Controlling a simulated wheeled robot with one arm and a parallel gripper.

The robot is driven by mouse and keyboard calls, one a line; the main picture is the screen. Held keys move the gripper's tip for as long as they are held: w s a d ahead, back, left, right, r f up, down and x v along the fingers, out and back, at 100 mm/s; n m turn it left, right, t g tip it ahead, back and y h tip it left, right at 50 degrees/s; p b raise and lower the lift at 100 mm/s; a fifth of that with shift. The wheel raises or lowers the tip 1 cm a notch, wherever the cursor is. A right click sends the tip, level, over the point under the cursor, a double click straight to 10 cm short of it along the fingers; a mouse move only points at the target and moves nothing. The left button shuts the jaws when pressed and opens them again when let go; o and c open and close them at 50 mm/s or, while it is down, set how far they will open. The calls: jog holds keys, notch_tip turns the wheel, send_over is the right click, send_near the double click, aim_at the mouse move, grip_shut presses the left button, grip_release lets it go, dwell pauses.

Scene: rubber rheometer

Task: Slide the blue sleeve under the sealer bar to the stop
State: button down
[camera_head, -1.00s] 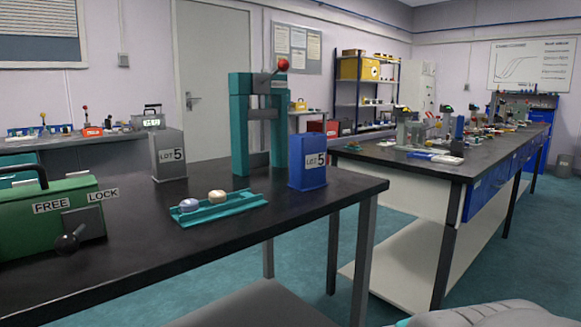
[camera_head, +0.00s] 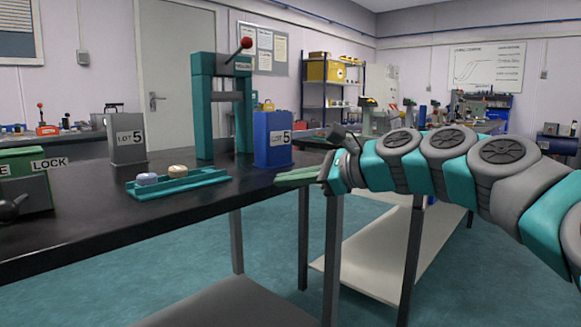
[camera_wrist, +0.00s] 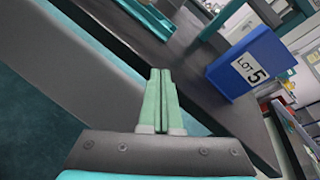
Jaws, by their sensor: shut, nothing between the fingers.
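A blue box-like container labelled LOT 5 (camera_head: 272,150) stands upright near the right end of the black bench. It also shows in the wrist view (camera_wrist: 235,55), to the right of my fingers. I cannot tell whether it is the blue sleeve; no other blue sleeve is clear. A teal press frame (camera_head: 203,115) with a red-knobbed lever stands behind it; a grey crosspiece spans its uprights. I cannot identify a sealer bar or stop. My gripper (camera_head: 278,180) is shut and empty, in front of the container by the bench edge. Its green fingers (camera_wrist: 160,78) touch each other.
A teal tray (camera_head: 205,181) with two round pieces, a grey LOT 5 container (camera_head: 127,150) and a green FREE/LOCK machine (camera_head: 22,190) stand to the left on the bench (camera_head: 150,228). Bare bench top lies around the tray.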

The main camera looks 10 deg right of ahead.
jog(key=w+d+r+m+t+b, duration=0.1)
jog(key=w+d+m+t, duration=0.1)
jog(key=w+d+m, duration=0.3)
jog(key=w+d+r+m+t, duration=0.1)
jog(key=d+r+m+t, duration=0.15)
jog(key=d, duration=0.55)
jog(key=b, duration=0.2)
send_near(282, 146)
jog(key=shift+m, duration=0.35)
jog(key=x, duration=0.5)
jog(key=shift+f, duration=0.15)
jog(key=shift+w+a+h, duration=0.3)
jog(key=shift+w+a, duration=0.25)
jog(key=shift+w, duration=0.25)
jog(key=shift+a+r, duration=0.1)
jog(key=shift+r, duration=0.15)
